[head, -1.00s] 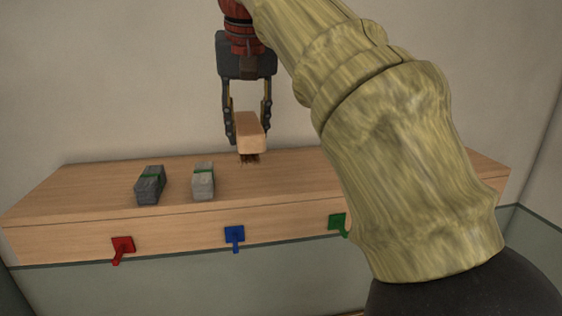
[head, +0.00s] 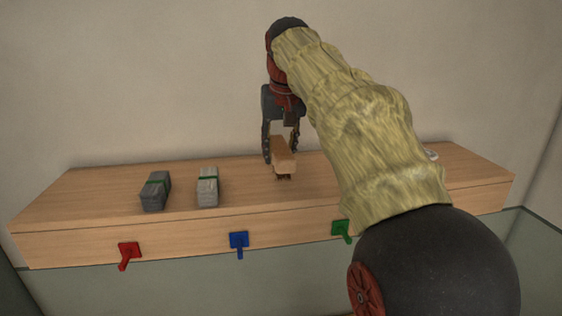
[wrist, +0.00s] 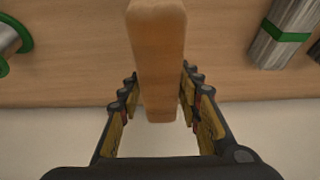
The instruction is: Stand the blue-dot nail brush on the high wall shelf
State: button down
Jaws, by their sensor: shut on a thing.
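My gripper (head: 281,155) is shut on a pale wooden nail brush (head: 284,161), which has its dark bristles pointing down. The brush is over the wooden shelf (head: 245,198), right of two banded grey bundles. I cannot tell whether its bristles touch the shelf top. In the wrist view the wooden brush back (wrist: 158,60) lies between the two fingers (wrist: 160,88). No blue dot shows on the visible faces.
Two grey bundles with green bands (head: 155,191) (head: 207,187) stand on the shelf's left part. Red (head: 128,254), blue (head: 239,241) and green (head: 342,231) hooks are on its front. A small white thing (head: 431,154) is at right, partly behind my arm. A silver thing with a green band (wrist: 10,38) shows in the wrist view.

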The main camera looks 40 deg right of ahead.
jog(key=shift+d+f, duration=0.25)
jog(key=shift+f, duration=0.05)
jog(key=shift+w+d+f+p, duration=0.15)
jog(key=shift+f+p, duration=0.35)
jog(key=shift+f, duration=1.25)
jog(key=shift+f, duration=0.2)
jog(key=c, duration=1.3)
grip_release()
jog(key=shift+o, duration=0.2)
jog(key=shift+r, duration=0.1)
